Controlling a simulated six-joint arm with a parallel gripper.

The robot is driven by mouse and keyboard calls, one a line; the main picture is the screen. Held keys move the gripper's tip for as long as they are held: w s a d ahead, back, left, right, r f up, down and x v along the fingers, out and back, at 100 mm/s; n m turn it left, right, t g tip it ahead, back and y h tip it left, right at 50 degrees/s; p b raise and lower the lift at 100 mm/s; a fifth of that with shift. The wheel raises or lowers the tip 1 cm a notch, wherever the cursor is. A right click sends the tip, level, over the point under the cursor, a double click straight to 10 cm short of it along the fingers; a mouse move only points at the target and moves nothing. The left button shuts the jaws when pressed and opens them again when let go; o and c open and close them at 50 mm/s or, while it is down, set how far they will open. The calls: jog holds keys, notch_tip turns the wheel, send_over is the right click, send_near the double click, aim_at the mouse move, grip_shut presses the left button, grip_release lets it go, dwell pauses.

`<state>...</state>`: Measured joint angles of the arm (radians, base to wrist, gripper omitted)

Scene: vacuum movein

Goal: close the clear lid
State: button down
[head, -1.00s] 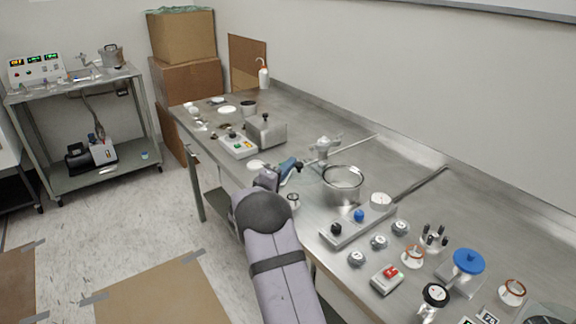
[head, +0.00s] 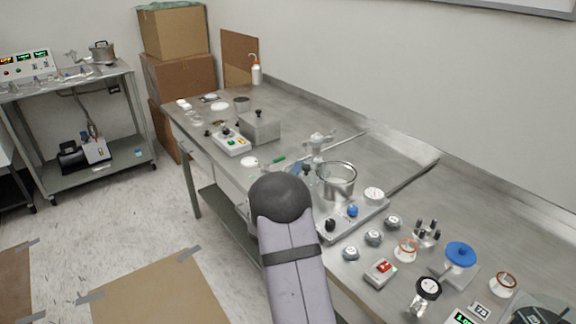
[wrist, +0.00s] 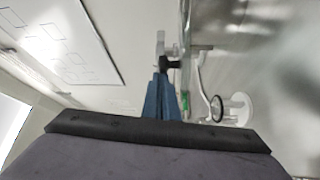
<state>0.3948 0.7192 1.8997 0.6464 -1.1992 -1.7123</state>
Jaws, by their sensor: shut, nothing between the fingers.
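The steel pot (head: 338,191) stands upright on the bench, just right of my gripper in the head view. The clear lid is hard to make out. I cannot tell its outline or its angle to the rim. A small dark knob (head: 307,170) shows left of the pot, close to my fingertips. My gripper (head: 300,167) has blue fingers and is shut and empty, partly hidden behind my arm. In the wrist view the shut fingers (wrist: 162,84) end close to a dark knob-like piece (wrist: 171,64); I cannot tell whether they touch.
A valve fitting (head: 318,143) stands behind the pot. A panel with dark and blue knobs (head: 352,211) lies in front. A grey box (head: 260,127) and a switch box (head: 231,142) stand to the left. The bench behind the pot is mostly clear.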

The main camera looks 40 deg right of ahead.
aim_at(316, 182)
jog(key=s+d, duration=0.2)
jog(key=s, duration=0.1)
jog(key=s+d, duration=0.1)
jog(key=s, duration=0.1)
jog(key=shift+s+d, duration=0.1)
jog(key=shift+s, duration=0.1)
jog(key=shift+s+d+b, duration=0.35)
jog(key=shift+s+d, duration=0.4)
jog(key=shift+d, duration=0.15)
